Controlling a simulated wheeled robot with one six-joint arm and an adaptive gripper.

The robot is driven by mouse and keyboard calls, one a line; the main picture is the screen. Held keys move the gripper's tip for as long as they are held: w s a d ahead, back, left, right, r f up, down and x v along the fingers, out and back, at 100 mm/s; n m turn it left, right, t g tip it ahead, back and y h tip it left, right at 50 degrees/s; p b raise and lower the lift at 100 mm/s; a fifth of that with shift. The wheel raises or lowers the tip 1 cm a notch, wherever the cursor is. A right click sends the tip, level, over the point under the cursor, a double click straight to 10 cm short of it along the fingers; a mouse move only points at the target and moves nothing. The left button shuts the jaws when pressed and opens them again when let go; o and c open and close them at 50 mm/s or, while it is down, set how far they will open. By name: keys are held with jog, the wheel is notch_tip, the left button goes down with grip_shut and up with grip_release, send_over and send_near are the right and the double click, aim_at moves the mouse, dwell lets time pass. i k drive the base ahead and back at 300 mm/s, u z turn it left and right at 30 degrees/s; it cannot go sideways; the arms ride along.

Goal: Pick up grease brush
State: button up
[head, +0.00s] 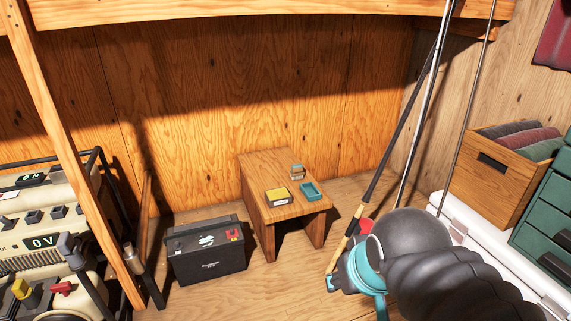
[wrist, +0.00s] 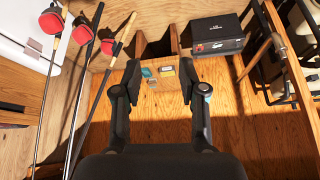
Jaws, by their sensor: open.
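I cannot make out a grease brush for certain in either view. A low wooden stool (head: 262,178) holds a yellow-and-dark flat box (head: 277,195), a small teal tray (head: 311,191) and a small pale brownish item (head: 297,171) too small to identify. In the wrist view, the teal tray (wrist: 147,72), the box (wrist: 167,71) and the small item (wrist: 152,83) show between my gripper's fingers. My gripper (wrist: 160,76) is open and empty, apart from the stool top.
A black battery (head: 207,252) stands on the floor left of the stool. Fishing rods (head: 379,175) lean at the right, close to my arm. A wooden crate (head: 492,178) and green drawers (head: 548,215) stand farther right. Equipment with a metal frame (head: 45,225) stands at the left.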

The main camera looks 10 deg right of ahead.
aim_at(297, 172)
jog(key=z, duration=0.3)
jog(key=i, duration=1.7)
jog(key=z, duration=0.55)
